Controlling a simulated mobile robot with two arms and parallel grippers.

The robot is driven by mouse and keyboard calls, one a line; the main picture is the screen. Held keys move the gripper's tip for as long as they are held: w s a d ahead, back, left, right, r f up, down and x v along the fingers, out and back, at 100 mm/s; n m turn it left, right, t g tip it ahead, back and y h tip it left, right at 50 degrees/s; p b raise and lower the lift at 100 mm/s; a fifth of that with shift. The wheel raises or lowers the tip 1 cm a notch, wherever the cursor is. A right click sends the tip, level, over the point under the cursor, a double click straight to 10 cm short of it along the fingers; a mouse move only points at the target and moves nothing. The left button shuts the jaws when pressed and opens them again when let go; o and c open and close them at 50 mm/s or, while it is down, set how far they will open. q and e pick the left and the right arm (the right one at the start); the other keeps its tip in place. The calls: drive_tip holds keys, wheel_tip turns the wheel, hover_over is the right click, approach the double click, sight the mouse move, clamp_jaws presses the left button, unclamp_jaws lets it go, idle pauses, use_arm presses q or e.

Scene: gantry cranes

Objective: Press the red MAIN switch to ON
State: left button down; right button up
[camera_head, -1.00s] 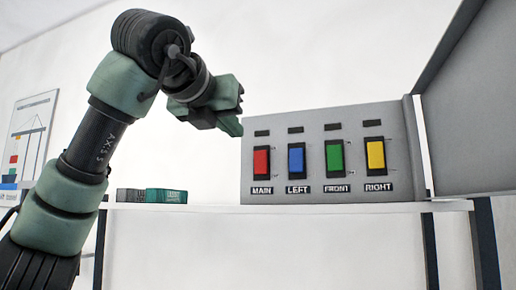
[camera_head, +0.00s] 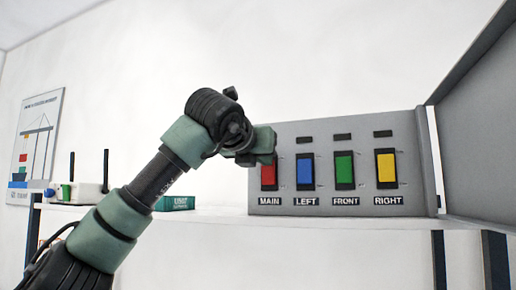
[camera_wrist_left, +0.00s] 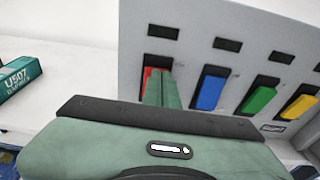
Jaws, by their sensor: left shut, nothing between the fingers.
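The red MAIN switch (camera_head: 269,176) is the leftmost of the rockers on a grey control panel (camera_head: 320,160). Its upper part is hidden by my left gripper in the head view. My left gripper (camera_head: 268,158) is shut and empty, at the upper part of this switch. In the wrist view the closed green fingertips (camera_wrist_left: 160,86) overlap the switch, and a strip of red (camera_wrist_left: 149,78) shows at their left. I cannot tell whether they touch it or which way it is tipped. The small window (camera_wrist_left: 163,32) above it is dark. My right gripper is not in view.
Blue LEFT (camera_head: 305,172), green FRONT (camera_head: 344,168) and yellow RIGHT (camera_head: 386,167) switches stand in a row to the right. A green box (camera_head: 177,203) and a white device with antennas (camera_head: 88,193) are on the shelf at left. A grey slanted panel (camera_head: 480,120) closes the right side.

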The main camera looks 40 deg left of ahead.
use_arm(q)
drive_tip(key=shift+w, duration=0.25)
drive_tip(key=p, duration=0.1)
drive_tip(key=w+g+p, duration=0.1)
drive_tip(key=p, duration=0.1)
drive_tip(key=shift+a+r, duration=0.15)
drive_tip(key=shift+r, duration=0.1)
